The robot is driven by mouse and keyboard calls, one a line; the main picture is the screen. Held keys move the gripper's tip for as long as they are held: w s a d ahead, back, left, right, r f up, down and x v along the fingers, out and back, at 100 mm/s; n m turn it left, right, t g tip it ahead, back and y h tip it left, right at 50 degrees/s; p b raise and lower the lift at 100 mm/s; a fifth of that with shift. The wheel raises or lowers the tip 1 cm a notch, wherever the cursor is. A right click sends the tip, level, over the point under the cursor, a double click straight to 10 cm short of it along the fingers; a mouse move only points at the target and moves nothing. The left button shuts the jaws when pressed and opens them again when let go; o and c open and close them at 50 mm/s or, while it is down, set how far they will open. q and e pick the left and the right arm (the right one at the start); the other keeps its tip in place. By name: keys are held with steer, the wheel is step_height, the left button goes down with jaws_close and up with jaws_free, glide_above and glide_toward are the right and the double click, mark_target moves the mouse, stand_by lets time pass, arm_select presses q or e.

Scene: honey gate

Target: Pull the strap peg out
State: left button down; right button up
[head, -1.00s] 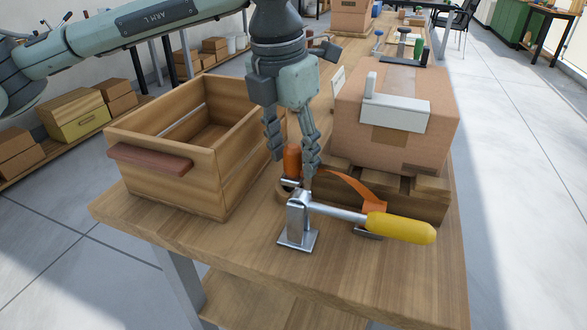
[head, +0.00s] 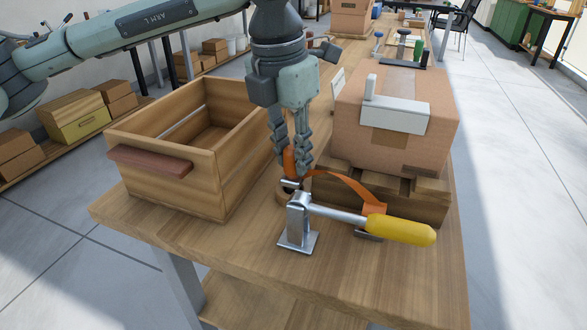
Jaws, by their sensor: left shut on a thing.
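My left gripper (head: 290,165) points down at the middle of the table. Its fingers are shut on the strap peg (head: 289,162), whose orange body shows partly between and behind them. The peg's lower end is close to a small metal part (head: 290,184) behind the clamp, and I cannot tell how deep it sits. An orange strap (head: 345,186) arches from near the peg to the right, down over the front of a wooden pallet (head: 410,200). My right gripper is not in view.
A metal toggle clamp (head: 298,225) with a yellow handle (head: 400,230) stands just in front of the gripper. An open wooden crate (head: 190,183) is on the left. A cardboard box (head: 436,128) sits on the pallet at right. The table's front (head: 230,235) is bare.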

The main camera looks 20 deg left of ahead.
arm_select(q)
steer(key=shift+r, duration=0.6)
steer(key=shift+r+p, duration=1.3)
steer(key=shift+r, duration=0.95)
steer(key=shift+r+p, duration=0.45)
steer(key=shift+r, duration=1.95)
